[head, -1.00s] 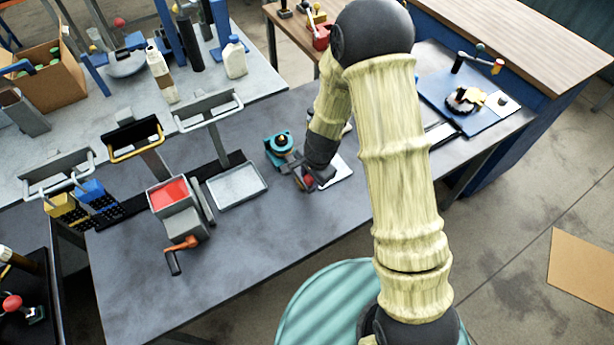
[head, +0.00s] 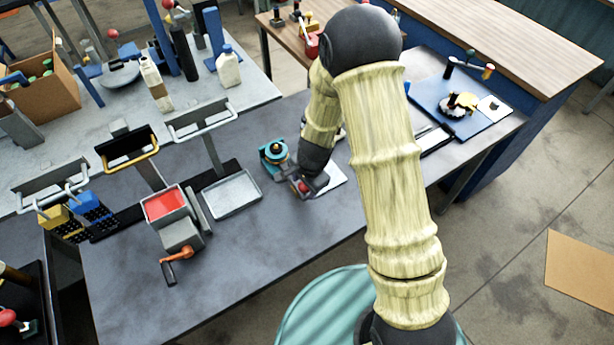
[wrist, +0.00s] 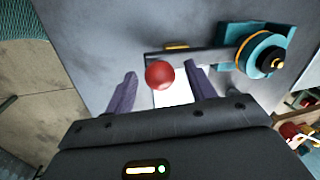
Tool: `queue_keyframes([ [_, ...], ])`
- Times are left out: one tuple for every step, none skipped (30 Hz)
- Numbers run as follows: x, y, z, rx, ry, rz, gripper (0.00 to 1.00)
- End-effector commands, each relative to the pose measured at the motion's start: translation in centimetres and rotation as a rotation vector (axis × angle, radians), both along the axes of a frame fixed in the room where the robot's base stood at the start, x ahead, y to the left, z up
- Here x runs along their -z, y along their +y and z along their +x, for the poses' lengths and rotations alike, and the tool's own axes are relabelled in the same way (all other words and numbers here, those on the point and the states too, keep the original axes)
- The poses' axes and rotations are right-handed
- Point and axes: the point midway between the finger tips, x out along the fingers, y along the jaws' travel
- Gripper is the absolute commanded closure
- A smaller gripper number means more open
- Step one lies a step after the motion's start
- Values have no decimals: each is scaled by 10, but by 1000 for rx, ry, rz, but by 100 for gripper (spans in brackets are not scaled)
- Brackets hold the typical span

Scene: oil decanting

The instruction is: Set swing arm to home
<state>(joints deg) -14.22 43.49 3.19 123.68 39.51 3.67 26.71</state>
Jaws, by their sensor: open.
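The swing arm (wrist: 205,58) is a grey bar running from a teal base with a round hub (wrist: 262,55), on the right in the wrist view. A red ball knob (wrist: 160,75) is at its left end. In the head view the teal base (head: 274,152) stands mid-table, with the red knob (head: 303,187) to its lower right. My gripper (wrist: 161,70) is open, with one finger on each side of the knob in the wrist view. I cannot tell whether either finger touches it. In the head view my gripper (head: 312,183) partly hides the swing arm.
A white plate (head: 335,178) lies beside my gripper. A grey tray (head: 232,195) and a red-topped box with an orange crank (head: 178,255) are to the left. A blue board (head: 455,118) is at the right. The table front is clear.

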Motion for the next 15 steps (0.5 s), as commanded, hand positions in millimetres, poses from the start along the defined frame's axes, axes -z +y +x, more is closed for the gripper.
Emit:
queue_keyframes([
  [-2,0,0,-1,-2,0,45],
  [-4,0,0,-1,-2,0,45],
  [-7,0,0,-2,-2,-1,45],
  [-10,-1,-1,-1,-4,-1,45],
  [-14,-1,-1,-2,-5,-1,45],
  [-18,-1,-2,-2,-4,0,45],
  [-23,-2,-2,-1,-4,-1,45],
  [-27,-3,-3,-1,-5,0,45],
  [-33,-3,-4,-3,-5,1,45],
  [-39,-4,-5,-2,-5,0,45],
  [-44,-4,-5,-3,-5,0,45],
  [-51,-5,-7,-3,-5,0,45],
  [-56,-6,-7,-3,-5,0,45],
  [-61,-6,-8,-3,-5,1,45],
  [-69,-7,-9,-3,-5,0,45],
])
